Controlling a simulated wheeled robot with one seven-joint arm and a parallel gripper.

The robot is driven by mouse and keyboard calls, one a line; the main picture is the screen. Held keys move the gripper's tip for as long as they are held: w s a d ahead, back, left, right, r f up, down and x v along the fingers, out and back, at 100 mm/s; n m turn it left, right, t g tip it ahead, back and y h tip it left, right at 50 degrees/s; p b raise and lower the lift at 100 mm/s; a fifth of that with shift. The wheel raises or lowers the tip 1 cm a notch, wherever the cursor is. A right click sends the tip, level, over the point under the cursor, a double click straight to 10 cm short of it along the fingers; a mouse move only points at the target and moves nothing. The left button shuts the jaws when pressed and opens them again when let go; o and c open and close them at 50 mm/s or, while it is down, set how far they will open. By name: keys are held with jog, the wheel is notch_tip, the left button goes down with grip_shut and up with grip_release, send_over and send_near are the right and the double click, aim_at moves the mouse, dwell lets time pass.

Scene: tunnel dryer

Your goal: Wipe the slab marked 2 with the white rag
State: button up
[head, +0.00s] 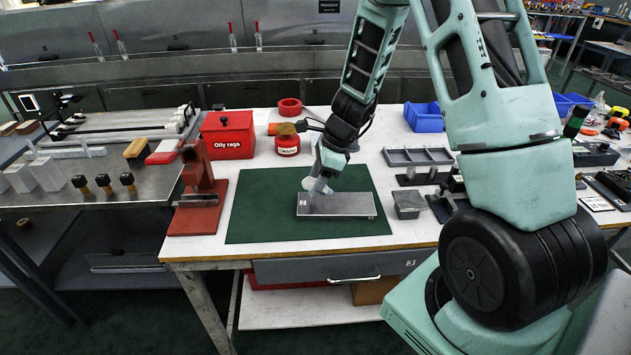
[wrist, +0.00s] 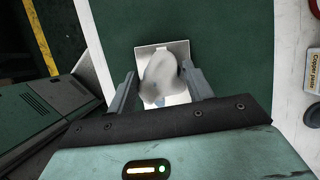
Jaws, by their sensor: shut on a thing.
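A flat grey metal slab (head: 345,205) lies on the green mat (head: 265,215). A small pale label shows at its left end, too small to read for certain. My gripper (head: 318,184) is over the left part of the slab, pointing down. It is shut on the white rag (wrist: 160,72), which is bunched between the fingers in the wrist view. The rag is low over the slab (wrist: 146,48), which shows behind it there. I cannot tell whether they touch. The rag hides part of the slab.
A red oily rags bin (head: 228,135) and a red stand (head: 197,190) are left of the mat. A red tin (head: 287,147) stands behind it. A small grey block (head: 408,204) and a divided grey tray (head: 418,157) are to the right. The mat's front is clear.

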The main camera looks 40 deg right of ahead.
jog(key=shift+r+p, duration=1.6)
jog(key=shift+r, duration=0.3)
jog(key=shift+f, duration=0.1)
